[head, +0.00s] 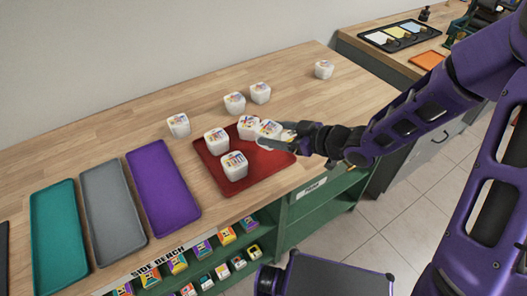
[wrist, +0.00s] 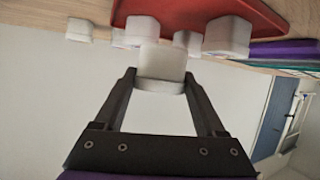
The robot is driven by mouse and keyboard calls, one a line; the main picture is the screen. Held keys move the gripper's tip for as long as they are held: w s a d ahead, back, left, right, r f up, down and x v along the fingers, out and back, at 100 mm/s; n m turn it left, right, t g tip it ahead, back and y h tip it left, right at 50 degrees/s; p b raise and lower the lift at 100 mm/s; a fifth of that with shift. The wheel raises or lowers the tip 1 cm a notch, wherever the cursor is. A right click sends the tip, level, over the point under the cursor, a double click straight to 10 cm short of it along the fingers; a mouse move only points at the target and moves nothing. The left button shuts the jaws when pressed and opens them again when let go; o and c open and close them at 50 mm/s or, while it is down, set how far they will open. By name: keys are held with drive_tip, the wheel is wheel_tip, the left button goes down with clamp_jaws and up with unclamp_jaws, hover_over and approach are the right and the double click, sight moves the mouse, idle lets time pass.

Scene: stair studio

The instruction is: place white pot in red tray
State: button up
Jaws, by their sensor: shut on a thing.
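The red tray (head: 205,168) lies on the wooden bench, with white pots on it. One white pot (head: 216,141) stands at its left side and another white pot (head: 235,165) near its front. A third white pot (head: 249,126) is at its back edge. My gripper (head: 276,139) is over the right part of the tray, shut on a white pot (head: 268,128). In the wrist view the held white pot (wrist: 161,64) sits between the two fingertips, with the tray (wrist: 190,9) beyond it. Whether the held pot touches the tray is unclear.
Several other white pots (head: 178,125) stand on the bench behind the tray. Purple (head: 163,188), grey (head: 112,200) and teal (head: 58,222) trays lie empty to the left. Small boxes fill the shelf below. The back right of the bench is mostly clear.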

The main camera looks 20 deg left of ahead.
drive_tip(key=shift+f+b, duration=0.5)
drive_tip(key=shift+f, duration=2.35)
drive_tip(key=shift+f, duration=0.2)
drive_tip(key=o, duration=1.4)
drive_tip(key=shift+r, duration=0.1)
drive_tip(key=shift+r, duration=0.2)
drive_tip(key=p+v, duration=0.2)
drive_tip(key=v, duration=1)
drive_tip(key=shift+f, duration=0.15)
